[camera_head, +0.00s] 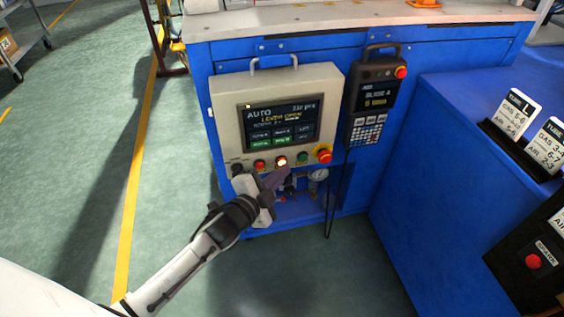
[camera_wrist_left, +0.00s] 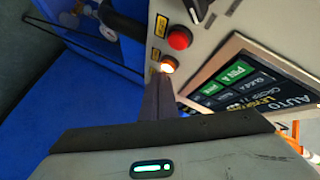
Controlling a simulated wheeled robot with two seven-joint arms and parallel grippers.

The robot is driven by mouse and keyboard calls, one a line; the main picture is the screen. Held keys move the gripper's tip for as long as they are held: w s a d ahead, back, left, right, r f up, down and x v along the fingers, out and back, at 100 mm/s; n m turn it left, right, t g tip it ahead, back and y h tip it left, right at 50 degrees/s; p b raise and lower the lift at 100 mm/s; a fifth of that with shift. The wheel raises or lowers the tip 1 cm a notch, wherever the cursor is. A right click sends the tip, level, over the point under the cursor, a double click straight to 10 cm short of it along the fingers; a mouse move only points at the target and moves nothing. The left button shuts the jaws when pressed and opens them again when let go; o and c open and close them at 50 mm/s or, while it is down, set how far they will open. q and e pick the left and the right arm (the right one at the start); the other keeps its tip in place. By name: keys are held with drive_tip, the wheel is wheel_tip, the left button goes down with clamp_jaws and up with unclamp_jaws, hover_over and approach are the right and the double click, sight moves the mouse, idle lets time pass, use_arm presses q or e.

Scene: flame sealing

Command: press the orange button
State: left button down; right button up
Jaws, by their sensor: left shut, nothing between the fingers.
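The orange button (camera_head: 281,161) glows in the row of controls below the screen of the beige control panel (camera_head: 229,93). In the left wrist view the lit orange button (camera_wrist_left: 168,65) shows just beyond my fingertips. My left gripper (camera_head: 283,171) is shut and empty, its tip just below the button in the head view. In the left wrist view the closed left gripper (camera_wrist_left: 161,78) points at the button's lower edge. I cannot tell whether the tip touches it. My right gripper is not in view.
A red button (camera_head: 260,164) and a green button (camera_head: 302,158) flank the orange one. A red emergency stop (camera_head: 324,155) is further right. A pressure gauge (camera_head: 318,175) sits below. A handheld pendant (camera_head: 372,100) hangs at right on the blue bench (camera_head: 430,55).

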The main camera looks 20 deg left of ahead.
use_arm(q)
drive_tip(key=shift+w+a, duration=0.3)
drive_tip(key=shift+w, duration=0.1)
idle(0.8)
drive_tip(key=shift+s, duration=0.1)
drive_tip(key=shift+s+d+p, duration=0.3)
drive_tip(key=shift+s+d, duration=0.2)
drive_tip(key=shift+s, duration=0.15)
drive_tip(key=s+d, duration=0.1)
drive_tip(key=s, duration=0.1)
drive_tip(key=s+d+p, duration=0.1)
drive_tip(key=s, duration=0.1)
drive_tip(key=shift+d, duration=0.4)
idle(0.8)
